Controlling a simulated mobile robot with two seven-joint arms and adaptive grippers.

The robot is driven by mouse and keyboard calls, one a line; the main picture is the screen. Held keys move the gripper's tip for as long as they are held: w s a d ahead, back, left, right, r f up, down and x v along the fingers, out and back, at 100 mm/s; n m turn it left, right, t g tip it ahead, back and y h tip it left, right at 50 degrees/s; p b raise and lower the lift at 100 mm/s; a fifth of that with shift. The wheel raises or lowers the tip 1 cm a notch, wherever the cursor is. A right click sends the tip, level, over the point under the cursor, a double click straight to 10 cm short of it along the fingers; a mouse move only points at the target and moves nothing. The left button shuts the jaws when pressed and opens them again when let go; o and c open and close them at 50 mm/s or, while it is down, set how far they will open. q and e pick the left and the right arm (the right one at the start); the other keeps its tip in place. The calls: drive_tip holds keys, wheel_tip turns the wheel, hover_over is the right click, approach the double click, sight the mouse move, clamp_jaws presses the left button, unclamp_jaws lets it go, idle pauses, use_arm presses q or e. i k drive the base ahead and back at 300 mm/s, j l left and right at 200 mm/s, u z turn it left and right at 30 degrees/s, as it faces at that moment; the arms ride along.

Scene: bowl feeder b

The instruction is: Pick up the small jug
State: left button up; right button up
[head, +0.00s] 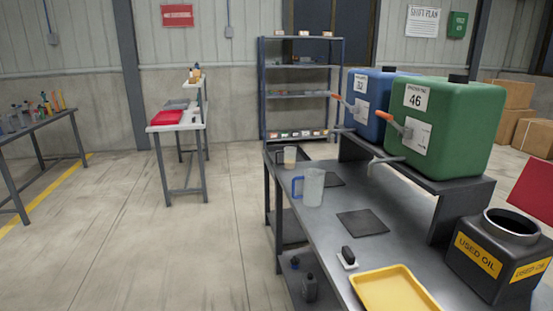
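Two clear jugs stand upright on the grey metal bench (365,255). The smaller-looking jug (290,157) is near the bench's far left end; it has a dark handle on its left side and looks pale amber inside. The larger jug (314,188) stands nearer to me, with a blue handle on its left side, and looks empty. The two jugs are apart. Neither of my grippers shows in the head view.
A blue container (372,90) and a green container (445,125) with orange-handled taps sit on a raised shelf. Dark mats (362,223), a yellow tray (393,290) and a used oil container (495,255) are on the bench. Floor left of it is clear.

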sight(289, 153)
drive_tip(key=i+j+u, duration=0.1)
drive_tip(key=u, duration=0.25)
drive_tip(key=i+u, duration=0.2)
drive_tip(key=u, duration=0.2)
drive_tip(key=i, duration=1.5)
drive_tip(key=i+j+z, duration=0.1)
drive_tip(key=i+z, duration=0.15)
drive_tip(key=i, duration=0.3)
drive_tip(key=i+j+z, duration=0.15)
drive_tip(key=i+z, duration=0.15)
drive_tip(key=i, duration=0.2)
